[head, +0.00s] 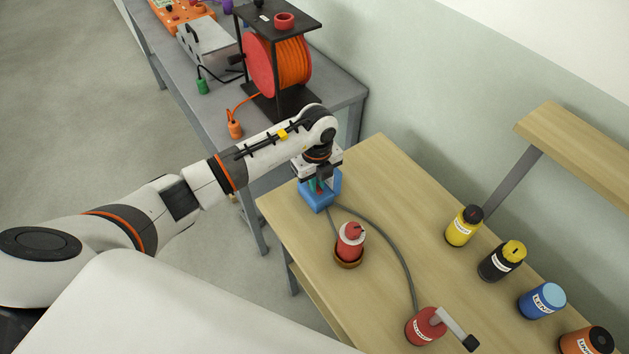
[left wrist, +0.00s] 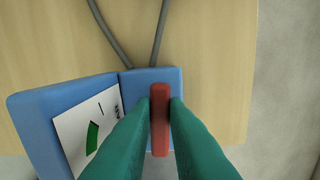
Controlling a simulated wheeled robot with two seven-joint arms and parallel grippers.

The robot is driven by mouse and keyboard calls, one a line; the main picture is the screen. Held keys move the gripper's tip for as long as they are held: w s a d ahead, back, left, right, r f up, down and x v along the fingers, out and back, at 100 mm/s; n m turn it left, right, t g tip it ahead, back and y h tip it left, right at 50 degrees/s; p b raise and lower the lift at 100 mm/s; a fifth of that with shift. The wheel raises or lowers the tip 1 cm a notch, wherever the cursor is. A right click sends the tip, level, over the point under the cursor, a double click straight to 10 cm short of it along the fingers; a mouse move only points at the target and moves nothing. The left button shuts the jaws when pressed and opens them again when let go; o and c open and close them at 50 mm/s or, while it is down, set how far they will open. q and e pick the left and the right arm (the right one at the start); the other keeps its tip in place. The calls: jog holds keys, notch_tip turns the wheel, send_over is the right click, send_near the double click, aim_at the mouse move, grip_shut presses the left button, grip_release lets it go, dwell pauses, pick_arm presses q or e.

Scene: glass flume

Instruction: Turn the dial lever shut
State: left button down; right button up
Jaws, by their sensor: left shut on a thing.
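The blue dial box (head: 317,201) stands near the left corner of the wooden table (head: 400,200). In the left wrist view the blue box (left wrist: 30,115) has a white dial face (left wrist: 90,130) with a green patch and a short black line. The red lever (left wrist: 160,125) stands out from the box, pointing down in that view. My left gripper (head: 318,184) is over the box. Its green fingers (left wrist: 160,108) are shut on the red lever from both sides. The fingers hide part of the box front. My right gripper is not in view.
Two grey hoses leave the box; one runs toward a red bottle (head: 350,240) in a brown ring, one toward a red can (head: 424,328) with a grey handle. Yellow (head: 462,228), black (head: 498,264), blue (head: 541,302) and orange bottles line the right. A cable reel (head: 278,65) stands behind.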

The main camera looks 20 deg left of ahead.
aim_at(318, 185)
pick_arm(q)
jog(key=shift+w+r+n, duration=0.15)
jog(key=shift+w+n, duration=0.1)
jog(key=shift+n, duration=0.35)
jog(key=c, duration=1.4)
grip_release()
jog(key=shift+c, duration=0.2)
notch_tip(318, 185, up, 12)
jog(key=b, duration=0.3)
jog(key=shift+b, duration=0.3)
jog(key=shift+s, duration=0.1)
